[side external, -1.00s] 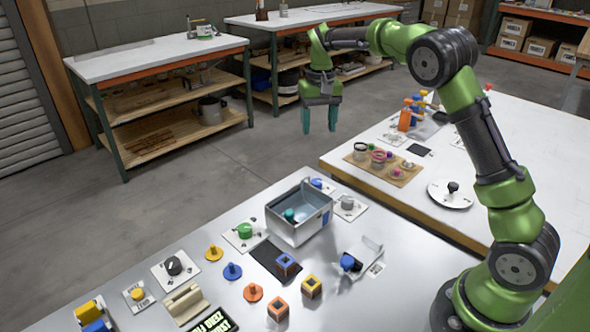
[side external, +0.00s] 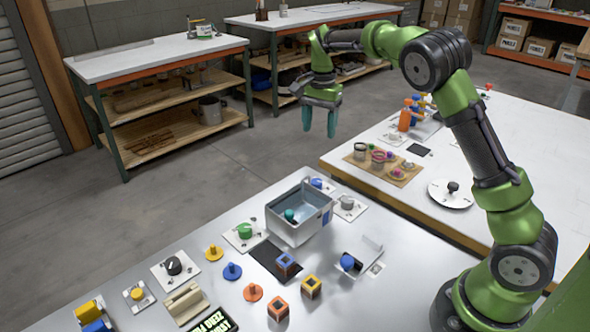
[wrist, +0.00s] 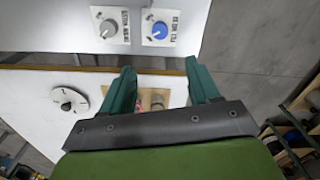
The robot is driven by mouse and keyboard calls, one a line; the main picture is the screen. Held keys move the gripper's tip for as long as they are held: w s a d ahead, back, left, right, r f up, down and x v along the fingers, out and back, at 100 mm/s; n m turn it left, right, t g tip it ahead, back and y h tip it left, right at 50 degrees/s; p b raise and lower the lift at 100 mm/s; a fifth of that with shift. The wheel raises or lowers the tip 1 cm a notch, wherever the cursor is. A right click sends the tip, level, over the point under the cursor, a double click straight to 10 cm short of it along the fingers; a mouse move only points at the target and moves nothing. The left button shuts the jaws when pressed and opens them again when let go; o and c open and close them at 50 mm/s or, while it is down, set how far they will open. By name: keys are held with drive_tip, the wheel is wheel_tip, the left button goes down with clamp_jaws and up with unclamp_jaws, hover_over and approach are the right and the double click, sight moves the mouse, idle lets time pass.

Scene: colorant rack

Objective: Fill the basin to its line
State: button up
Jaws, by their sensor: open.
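The basin (side external: 286,229) is an open grey metal box on the near table. It holds bluish water and a teal ball (side external: 290,215); I cannot make out a fill line. A blue knob (side external: 316,184) and a grey knob (side external: 347,202) sit on white plates behind and right of it. They also show in the wrist view as a grey knob (wrist: 108,29) and a blue knob (wrist: 159,30). A green knob (side external: 245,230) is left of the basin. My gripper (side external: 320,131) is open and empty, raised well above the tables. Its teal fingers (wrist: 160,68) point down, apart.
Coloured pegs, square blocks, a black dial (side external: 174,266) and a blue button (side external: 347,262) on a bracket crowd the near table. The right table carries a wooden board (side external: 408,178) with small pots, orange bottles (side external: 405,115) and a round dial plate (side external: 451,194). Air around my gripper is clear.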

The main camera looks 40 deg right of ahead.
sight(317, 181)
wheel_tip(317, 181, down, 17)
drive_tip(key=shift+r, duration=0.1)
idle(0.3)
drive_tip(key=c, duration=1)
drive_tip(key=n, duration=0.4)
drive_tip(key=shift+c, duration=0.2)
drive_tip(key=o, duration=1)
drive_tip(key=shift+o, duration=0.2)
drive_tip(key=shift+r, duration=0.1)
wheel_tip(317, 181, up, 17)
